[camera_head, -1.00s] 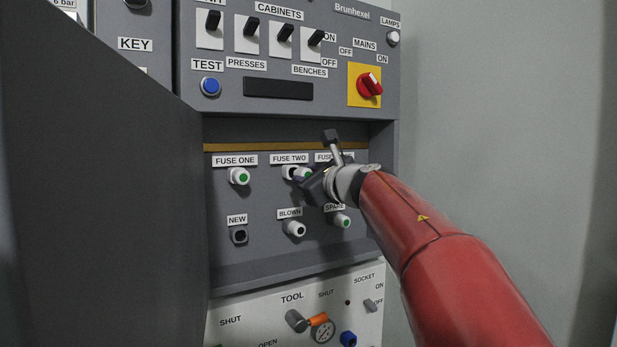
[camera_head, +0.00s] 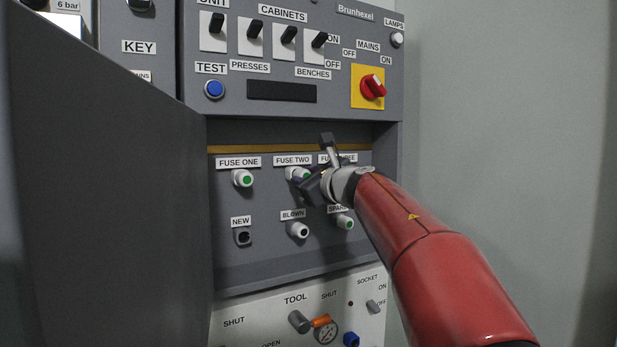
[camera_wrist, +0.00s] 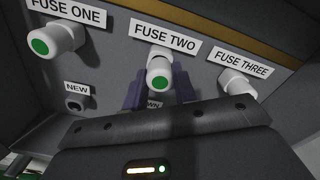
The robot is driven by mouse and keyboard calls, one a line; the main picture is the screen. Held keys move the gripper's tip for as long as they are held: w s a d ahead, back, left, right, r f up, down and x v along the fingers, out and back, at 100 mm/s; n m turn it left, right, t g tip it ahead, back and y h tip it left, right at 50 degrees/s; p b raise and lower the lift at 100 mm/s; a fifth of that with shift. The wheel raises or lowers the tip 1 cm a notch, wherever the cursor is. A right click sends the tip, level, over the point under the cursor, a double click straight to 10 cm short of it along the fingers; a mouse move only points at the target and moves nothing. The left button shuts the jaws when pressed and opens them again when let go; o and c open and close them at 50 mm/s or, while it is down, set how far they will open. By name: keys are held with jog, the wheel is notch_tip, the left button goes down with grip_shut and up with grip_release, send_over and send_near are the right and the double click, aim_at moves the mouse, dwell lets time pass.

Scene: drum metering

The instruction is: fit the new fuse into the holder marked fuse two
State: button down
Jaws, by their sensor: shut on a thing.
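The new fuse is a white cylinder with a green end (camera_wrist: 160,75). It sits at the holder under the FUSE TWO label (camera_wrist: 164,40), and in the head view the fuse (camera_head: 294,173) shows against the panel there. My gripper (camera_wrist: 158,88) is shut on the fuse, with a purple finger on each side of it. In the head view my gripper (camera_head: 312,183) hides part of the fuse and the holder. How deep the fuse sits cannot be told. The holder marked NEW (camera_head: 243,237) is dark and empty.
White fuses with green ends sit under FUSE ONE (camera_head: 242,178) and SPARE (camera_head: 345,222). A white fuse with a dark end sits under BLOWN (camera_head: 299,230). The FUSE THREE fuse (camera_wrist: 237,83) is close to my gripper's right. A grey wall stands at left.

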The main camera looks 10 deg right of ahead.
jog(key=shift+w+a, duration=0.2)
jog(key=shift+w, duration=0.3)
jog(key=c, duration=1)
grip_release()
jog(key=shift+c, duration=0.2)
jog(key=b+v, duration=0.1)
jog(key=v, duration=0.6)
jog(key=shift+s+b, duration=0.3)
jog(key=shift+s, duration=0.05)
jog(key=shift+d, duration=0.1)
